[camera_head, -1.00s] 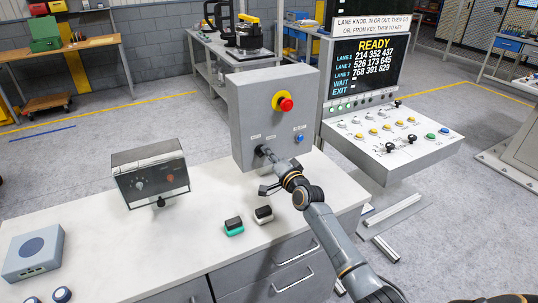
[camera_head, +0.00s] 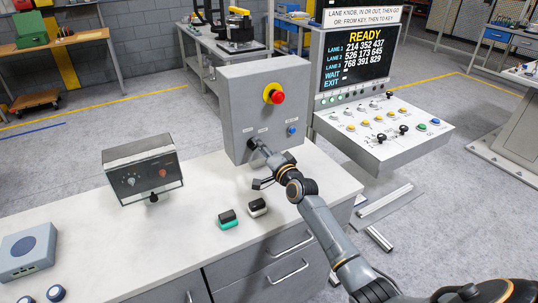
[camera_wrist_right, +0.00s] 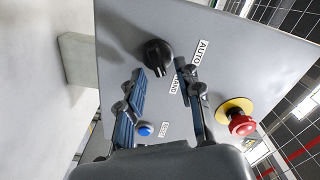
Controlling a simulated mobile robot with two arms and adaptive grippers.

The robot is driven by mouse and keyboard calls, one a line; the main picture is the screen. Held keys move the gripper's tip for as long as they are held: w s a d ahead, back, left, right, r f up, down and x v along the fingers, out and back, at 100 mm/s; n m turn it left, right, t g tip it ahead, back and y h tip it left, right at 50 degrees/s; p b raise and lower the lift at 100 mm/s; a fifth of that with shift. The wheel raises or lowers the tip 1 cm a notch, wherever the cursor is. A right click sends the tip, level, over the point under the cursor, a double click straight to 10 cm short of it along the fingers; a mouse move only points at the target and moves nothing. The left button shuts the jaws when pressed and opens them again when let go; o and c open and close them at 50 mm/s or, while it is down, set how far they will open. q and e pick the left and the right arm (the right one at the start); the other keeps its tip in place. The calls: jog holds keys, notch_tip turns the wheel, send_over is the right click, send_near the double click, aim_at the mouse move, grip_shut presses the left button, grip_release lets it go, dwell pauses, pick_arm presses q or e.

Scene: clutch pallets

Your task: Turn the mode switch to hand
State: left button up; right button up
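The mode switch (camera_wrist_right: 157,55) is a black knob on the face of a grey control box (camera_head: 245,95). In the right wrist view, AUTO and HAND labels sit beside it; I cannot clearly tell which it points at. My right gripper (camera_wrist_right: 161,72) is open in front of the box face, with its blue-grey fingers apart and the knob just beyond the fingertips. No grip on the knob shows. In the head view the right gripper (camera_head: 260,162) is at the lower part of the box face and partly covers the switch area. My left gripper is not in view.
The box also carries a red emergency button (camera_head: 277,97) on yellow and a blue reset button (camera_head: 291,131). On the white bench (camera_head: 90,235) stand a grey meter box (camera_head: 144,170) and two small rocker pieces (camera_head: 228,219). A lane console (camera_head: 385,125) stands right.

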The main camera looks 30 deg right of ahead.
jog(key=s, duration=1.1)
jog(key=shift+s, duration=0.3)
